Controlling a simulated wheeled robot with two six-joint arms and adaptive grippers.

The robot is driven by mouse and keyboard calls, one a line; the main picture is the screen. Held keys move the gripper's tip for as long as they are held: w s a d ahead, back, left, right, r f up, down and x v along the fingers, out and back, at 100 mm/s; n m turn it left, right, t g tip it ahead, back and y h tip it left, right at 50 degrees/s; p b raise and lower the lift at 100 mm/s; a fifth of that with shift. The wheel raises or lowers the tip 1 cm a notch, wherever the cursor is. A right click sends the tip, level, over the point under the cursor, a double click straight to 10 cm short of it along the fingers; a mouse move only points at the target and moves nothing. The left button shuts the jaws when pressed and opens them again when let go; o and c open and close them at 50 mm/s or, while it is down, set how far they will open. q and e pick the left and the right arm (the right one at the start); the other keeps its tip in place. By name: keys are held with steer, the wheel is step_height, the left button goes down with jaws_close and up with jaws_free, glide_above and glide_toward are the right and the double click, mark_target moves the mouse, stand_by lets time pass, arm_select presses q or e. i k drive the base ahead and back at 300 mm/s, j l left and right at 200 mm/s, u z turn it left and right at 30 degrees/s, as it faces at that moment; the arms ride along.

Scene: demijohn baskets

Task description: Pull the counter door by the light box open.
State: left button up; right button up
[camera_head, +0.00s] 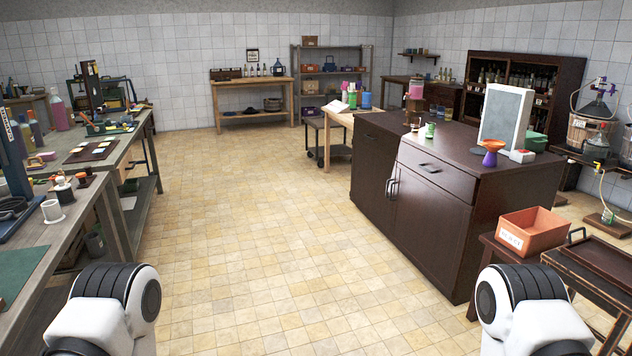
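The dark brown counter (545,195) stands to the right of centre. Below a drawer (435,170) is the nearer counter door (431,230), which looks shut. A farther door (371,172) to its left also looks shut. Metal handles (391,188) sit close together where the two doors meet. Only white and black links of my two arms show at the bottom corners. Neither gripper is in view, and both are well short of the counter.
The tiled floor (260,240) before the counter is clear. A long workbench (135,130) with tools and bottles runs along the left. An orange bin (531,232) on a low stand and a dark tray table (590,270) are near my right arm. A funnel (490,153) stands on the counter.

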mark_target(431, 225)
steer(key=i+j, duration=0.15)
steer(key=i, duration=0.75)
steer(key=i+j, duration=0.15)
steer(key=i, duration=0.8)
steer(key=i+z, duration=0.25)
steer(key=i, duration=0.35)
steer(key=i+j+z, duration=0.25)
steer(key=i, duration=0.3)
steer(key=i+j+z, duration=0.25)
steer(key=i, duration=0.35)
steer(key=i+j+z, duration=0.25)
steer(key=i, duration=0.3)
steer(key=i+j+z, duration=0.25)
steer(key=i+j, duration=0.2)
steer(key=i+z, duration=0.15)
steer(key=z, duration=0.3)
